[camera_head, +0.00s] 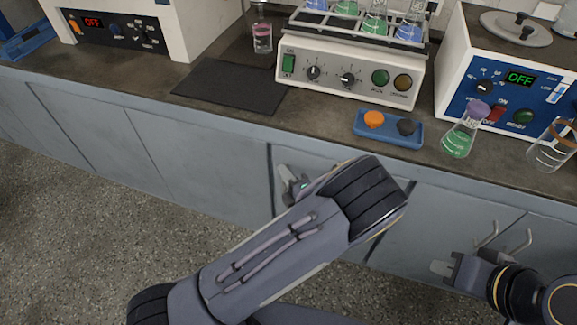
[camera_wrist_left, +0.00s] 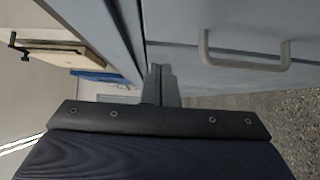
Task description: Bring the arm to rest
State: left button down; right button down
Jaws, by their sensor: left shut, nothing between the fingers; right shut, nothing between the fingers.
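My left arm (camera_head: 275,255) reaches up from the bottom of the head view, in front of the grey cabinets. My left gripper (camera_head: 292,185) shows partly past the arm, below the bench edge, and its tip is mostly hidden. In the left wrist view its fingers (camera_wrist_left: 161,84) are together with nothing between them, close to a cabinet front with a handle (camera_wrist_left: 245,52). My right gripper (camera_head: 443,268) is at the lower right of the head view, shut and empty, in front of the cabinet doors near two handles (camera_head: 502,238).
On the dark bench stand a shaker (camera_head: 350,68) with several flasks, a blue tray (camera_head: 388,130) with an orange and a black stopper, a stoppered green flask (camera_head: 464,132), a glass beaker (camera_head: 552,148) and a blue-fronted device (camera_head: 515,85). A black mat (camera_head: 230,86) lies bare. The speckled floor is clear.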

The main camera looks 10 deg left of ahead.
pick_arm(q)
jog(key=v, duration=1)
jog(key=shift+s+a, duration=0.3)
